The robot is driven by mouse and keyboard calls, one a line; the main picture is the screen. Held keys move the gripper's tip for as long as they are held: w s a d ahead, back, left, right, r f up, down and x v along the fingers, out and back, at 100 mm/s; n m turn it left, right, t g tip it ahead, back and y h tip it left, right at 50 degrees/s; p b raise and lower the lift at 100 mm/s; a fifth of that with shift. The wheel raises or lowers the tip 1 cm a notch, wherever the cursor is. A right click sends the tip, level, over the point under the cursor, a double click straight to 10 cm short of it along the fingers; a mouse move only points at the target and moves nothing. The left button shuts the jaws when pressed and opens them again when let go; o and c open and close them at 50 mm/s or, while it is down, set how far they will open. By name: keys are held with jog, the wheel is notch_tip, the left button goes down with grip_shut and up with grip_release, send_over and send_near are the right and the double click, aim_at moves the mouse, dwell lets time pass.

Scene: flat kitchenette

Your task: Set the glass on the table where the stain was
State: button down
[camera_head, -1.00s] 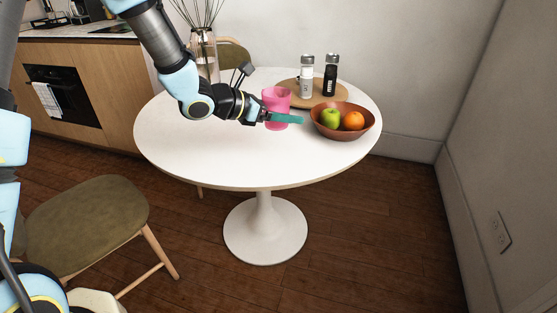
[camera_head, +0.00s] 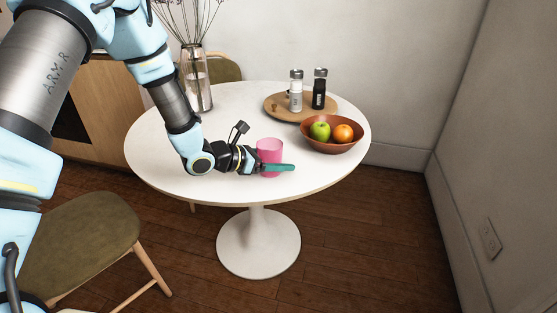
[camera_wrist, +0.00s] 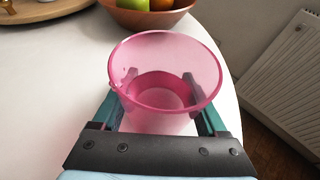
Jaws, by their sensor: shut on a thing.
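The pink translucent glass (camera_head: 269,151) is upright near the front right part of the round white table (camera_head: 170,160). My gripper (camera_head: 276,168) is shut on the glass, one teal finger showing across its near side. In the wrist view the glass (camera_wrist: 165,75) stands between both fingers of my gripper (camera_wrist: 160,112), and its inside looks empty. I cannot tell whether its base touches the tabletop. No stain shows on the visible tabletop; my arm and gripper hide part of it.
A brown bowl (camera_head: 330,147) with a green apple (camera_head: 320,131) and an orange (camera_head: 343,133) stands behind and right of the glass. A wooden board (camera_head: 277,106) bears a white shaker (camera_head: 296,92) and a black shaker (camera_head: 319,90). A glass vase (camera_head: 198,90) stands at the back left.

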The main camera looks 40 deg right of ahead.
grip_release()
jog(key=shift+f, duration=0.1)
jog(key=b+v, duration=0.1)
jog(key=v, duration=1.1)
jog(key=w+a+r+m+t+y, duration=0.1)
jog(key=a+m+y, duration=0.5)
jog(key=a, duration=1.3)
jog(key=w+a+r+m+t+y, duration=0.2)
jog(key=a+m+y, duration=0.5)
jog(key=a, duration=1.3)
jog(key=r+m+t, duration=0.1)
jog(key=m, duration=0.2)
jog(key=shift+a+r+m, duration=0.35)
jog(key=shift+r+m, duration=0.05)
jog(key=shift+w, duration=0.1)
